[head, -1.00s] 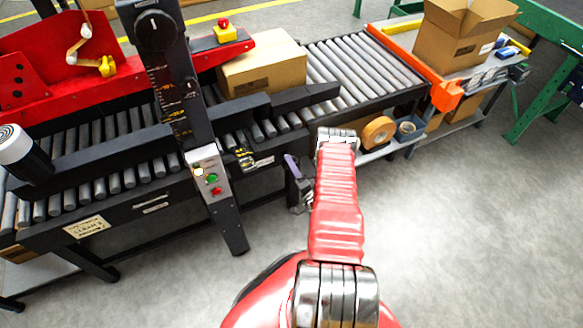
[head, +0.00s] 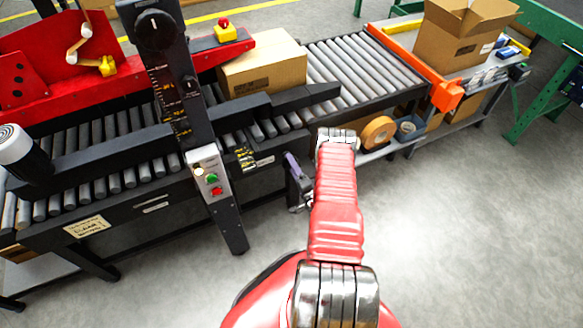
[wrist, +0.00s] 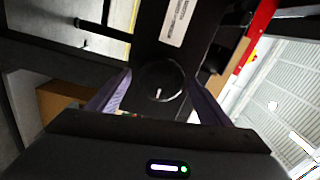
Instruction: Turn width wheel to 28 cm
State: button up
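My gripper (head: 297,182) is low in front of the conveyor's near side, its purple fingers partly hidden by my arm in the head view. In the wrist view the two fingers (wrist: 158,98) stand apart. A dark round wheel with a small white mark (wrist: 161,80) shows in the gap between them, beyond the tips. I cannot tell whether they touch it. The wheel is not clearly visible in the head view. A small yellow-and-black scale (head: 246,157) sits on the near rail; its reading is too small to make out.
A black column (head: 177,90) carries a large dial (head: 155,30), a scale and a button panel (head: 210,177). A cardboard box (head: 263,64) lies on the rollers. A lower shelf with tape rolls (head: 378,132) is to the right. The floor in front is clear.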

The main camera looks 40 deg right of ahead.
jog(key=shift+s, duration=0.1)
jog(key=v, duration=1.3)
jog(key=shift+s+a, duration=0.2)
jog(key=shift+s, duration=0.05)
jog(key=shift+f, duration=0.15)
